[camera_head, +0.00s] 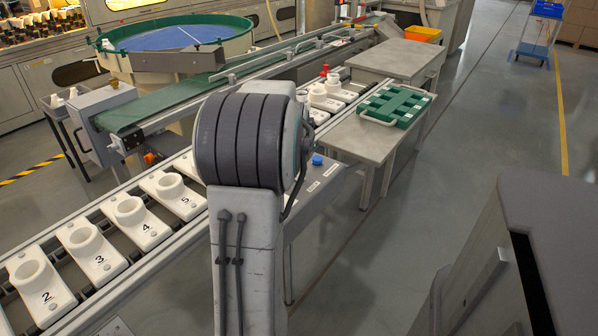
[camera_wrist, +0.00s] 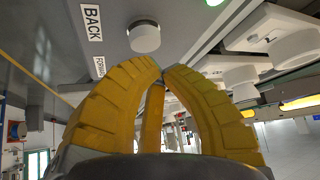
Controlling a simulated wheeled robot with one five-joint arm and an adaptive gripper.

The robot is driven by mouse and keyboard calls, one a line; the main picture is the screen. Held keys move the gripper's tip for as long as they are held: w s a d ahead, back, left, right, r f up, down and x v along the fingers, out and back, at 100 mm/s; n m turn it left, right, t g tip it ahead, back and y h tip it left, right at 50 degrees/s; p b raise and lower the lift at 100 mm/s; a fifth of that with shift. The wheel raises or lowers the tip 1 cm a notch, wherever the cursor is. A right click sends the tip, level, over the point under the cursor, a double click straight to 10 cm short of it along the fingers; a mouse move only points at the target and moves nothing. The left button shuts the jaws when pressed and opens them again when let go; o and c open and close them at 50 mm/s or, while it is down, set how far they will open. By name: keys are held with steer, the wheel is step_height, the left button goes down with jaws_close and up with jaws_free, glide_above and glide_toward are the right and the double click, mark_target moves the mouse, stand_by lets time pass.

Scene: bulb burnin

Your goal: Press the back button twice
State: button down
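In the wrist view, the panel carries a BACK label (camera_wrist: 92,22) and a FORWARD label (camera_wrist: 99,66), the latter partly hidden by a finger. A pale round button (camera_wrist: 144,37) stands beside the BACK label, just beyond my fingertips. My gripper (camera_wrist: 164,74) has ridged yellow fingers with their tips together and nothing between them. A gap seems to lie between the tips and the button, but I cannot tell its depth. In the head view, my arm hides the gripper and part of the panel; a blue knob (camera_head: 318,161) shows on the panel.
A conveyor with numbered white holders (camera_head: 130,212) runs along the left, close to the panel. A green tray (camera_head: 398,104) lies on a grey table (camera_head: 362,137) behind. A dark grey cabinet (camera_head: 545,225) stands at the right. The floor between is clear.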

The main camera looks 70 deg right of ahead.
steer(key=shift+r, duration=0.2)
steer(key=shift+r+p, duration=1.9)
steer(key=shift+r, duration=0.45)
